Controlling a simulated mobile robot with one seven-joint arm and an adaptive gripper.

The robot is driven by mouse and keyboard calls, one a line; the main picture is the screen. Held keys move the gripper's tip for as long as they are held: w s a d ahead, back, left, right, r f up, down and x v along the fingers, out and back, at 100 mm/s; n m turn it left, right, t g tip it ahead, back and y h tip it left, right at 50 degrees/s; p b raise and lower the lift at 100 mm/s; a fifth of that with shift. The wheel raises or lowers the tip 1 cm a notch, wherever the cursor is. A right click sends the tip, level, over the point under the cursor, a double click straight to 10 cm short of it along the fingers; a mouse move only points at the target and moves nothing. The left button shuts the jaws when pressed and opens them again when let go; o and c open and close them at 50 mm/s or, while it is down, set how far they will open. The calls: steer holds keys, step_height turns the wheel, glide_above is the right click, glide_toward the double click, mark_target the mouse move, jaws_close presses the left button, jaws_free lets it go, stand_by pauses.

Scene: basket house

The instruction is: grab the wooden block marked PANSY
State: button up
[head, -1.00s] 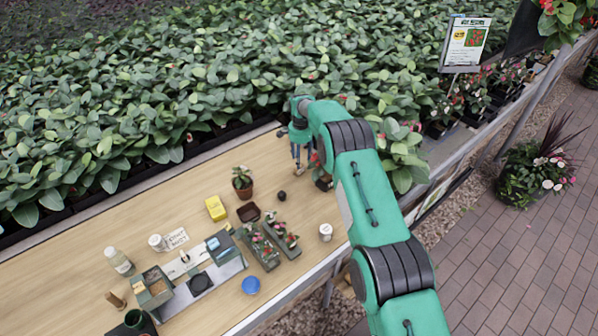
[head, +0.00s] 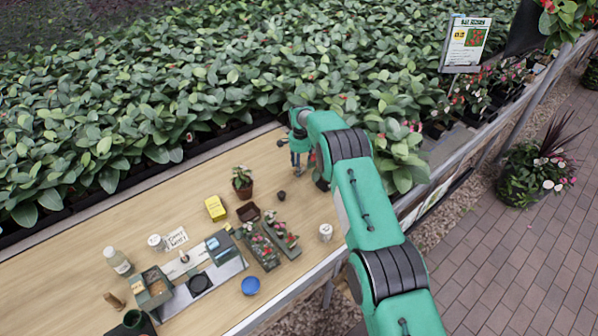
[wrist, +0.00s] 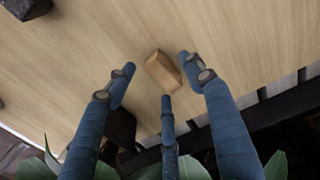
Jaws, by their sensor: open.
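A small plain wooden block (wrist: 162,72) lies on the wooden table in the wrist view. No marking on it can be read from here. My gripper (wrist: 158,84) is open, with its three blue fingers spread around the block and nothing held. The fingertips appear apart from the block. In the head view my gripper (head: 297,166) points down over the far right part of the table (head: 215,175); the block cannot be made out clearly there.
A dark pot (wrist: 118,128) stands close by my left finger in the wrist view. A potted plant (head: 242,182), a dark round object (head: 281,196), a yellow box (head: 215,208) and planter trays (head: 262,247) stand to the left and front. Dense foliage borders the table's back edge.

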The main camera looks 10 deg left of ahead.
steer(key=shift+f, duration=0.6)
steer(key=c, duration=1)
